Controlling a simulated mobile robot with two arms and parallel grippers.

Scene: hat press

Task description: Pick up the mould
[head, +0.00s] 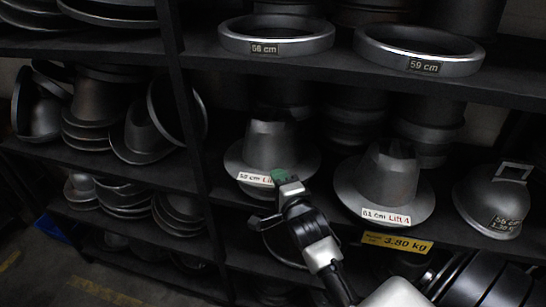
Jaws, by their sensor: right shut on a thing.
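A grey metal hat-shaped mould (266,146) with a wide brim stands upright on the middle shelf. A white label with black and red print is on its front brim, partly covered by my gripper. My right gripper (286,179) reaches in from the lower right and is shut on the front brim of this mould, with a small green patch at its tip. The exact contact is hard to see. A similar mould (388,186), labelled 61 cm, stands to the right, apart from the gripper. My left gripper is not in view.
Rings labelled 56 cm (277,36) and 59 cm (418,51) lie on the shelf above. A bowl-shaped mould with a handle (492,200) is at right. Stacked moulds fill the left bays (97,117). A dark upright (186,110) stands left of the mould.

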